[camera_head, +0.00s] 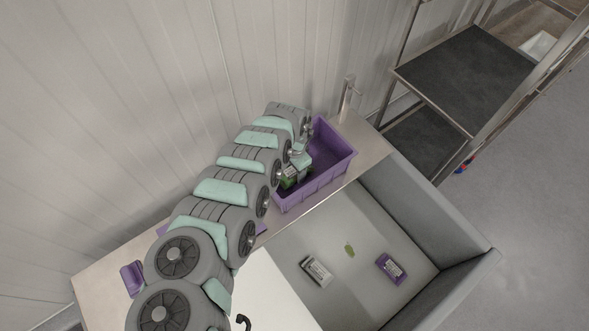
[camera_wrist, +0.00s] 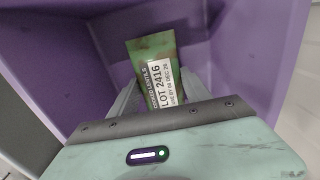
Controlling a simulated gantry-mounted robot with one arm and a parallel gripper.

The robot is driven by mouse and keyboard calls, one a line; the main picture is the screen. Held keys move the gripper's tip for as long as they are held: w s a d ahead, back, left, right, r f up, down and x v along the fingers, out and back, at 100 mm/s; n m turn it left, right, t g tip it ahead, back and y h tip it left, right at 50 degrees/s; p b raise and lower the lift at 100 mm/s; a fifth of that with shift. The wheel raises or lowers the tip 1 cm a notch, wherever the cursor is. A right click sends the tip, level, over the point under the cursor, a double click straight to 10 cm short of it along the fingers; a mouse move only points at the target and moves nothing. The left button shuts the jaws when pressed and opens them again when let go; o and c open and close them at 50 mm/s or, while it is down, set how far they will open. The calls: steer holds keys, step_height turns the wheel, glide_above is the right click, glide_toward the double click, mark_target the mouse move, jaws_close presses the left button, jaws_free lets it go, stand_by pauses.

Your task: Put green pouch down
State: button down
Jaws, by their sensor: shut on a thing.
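The green pouch (camera_wrist: 152,52) is in my gripper (camera_wrist: 155,92), with a white label reading "LOT 2416" facing the wrist camera. In the head view a bit of the pouch (camera_head: 290,181) shows at the end of my arm. My gripper (camera_head: 295,180) is shut on it, inside or just over the left part of the purple bin (camera_head: 338,170). The purple walls of the bin (camera_wrist: 255,50) surround the pouch in the wrist view. I cannot tell whether the pouch touches the bin floor. The arm hides part of the bin.
The bin stands on a narrow steel table (camera_head: 362,140) against a ribbed wall. A purple object (camera_head: 132,279) lies at the table's left end.

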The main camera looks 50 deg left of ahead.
steer(key=shift+c, duration=2.4)
jaws_free()
step_height(320, 180, up, 12)
steer(key=p, duration=0.1)
steer(key=shift+w, duration=0.1)
